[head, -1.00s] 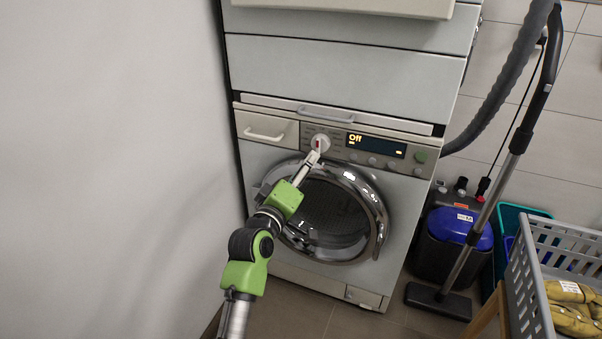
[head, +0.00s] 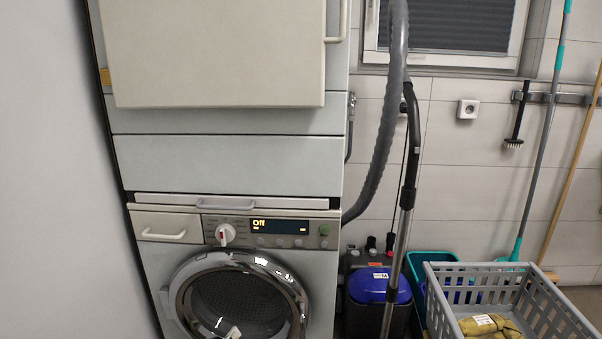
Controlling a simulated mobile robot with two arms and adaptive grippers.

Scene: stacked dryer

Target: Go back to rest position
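The washing machine's dial (head: 225,234) is white with a red mark, and the display (head: 265,226) beside it reads "Off". The round door (head: 245,297) below is shut, with a dark glass middle and a chrome rim. A small pale piece at the bottom edge, in front of the door, seems to be the tip of my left gripper (head: 233,333). It is apart from the dial, and its fingers are too little in view to judge. My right gripper is not in view.
A cream cabinet front (head: 220,50) sits above the washer. A pale wall (head: 60,180) is close on the left.

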